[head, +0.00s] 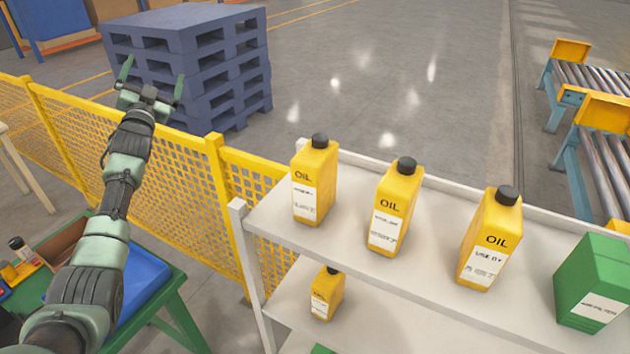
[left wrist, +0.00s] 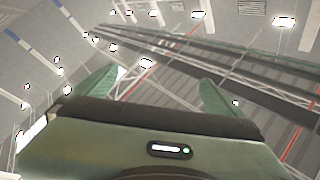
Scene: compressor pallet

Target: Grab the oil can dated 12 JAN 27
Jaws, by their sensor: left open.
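Three yellow oil cans with black caps stand upright in a row on the top shelf: a left can (head: 315,182), a middle can (head: 395,208) and a right can (head: 490,240). A smaller-looking yellow can (head: 327,294) stands on the shelf below. Each has a white label, but the date print is too small to read. My left gripper (head: 151,88) is open and empty, raised up and left of the shelf, well apart from the cans. In the left wrist view its fingers (left wrist: 158,92) are spread with only the ceiling behind them. My right gripper is not in view.
A green container (head: 594,284) stands at the right end of the white shelf (head: 350,248). A yellow mesh fence (head: 190,185) runs behind it, with stacked blue pallets (head: 190,60) beyond. A green table with a blue tray (head: 143,283) is at lower left. Roller conveyors (head: 598,140) are at right.

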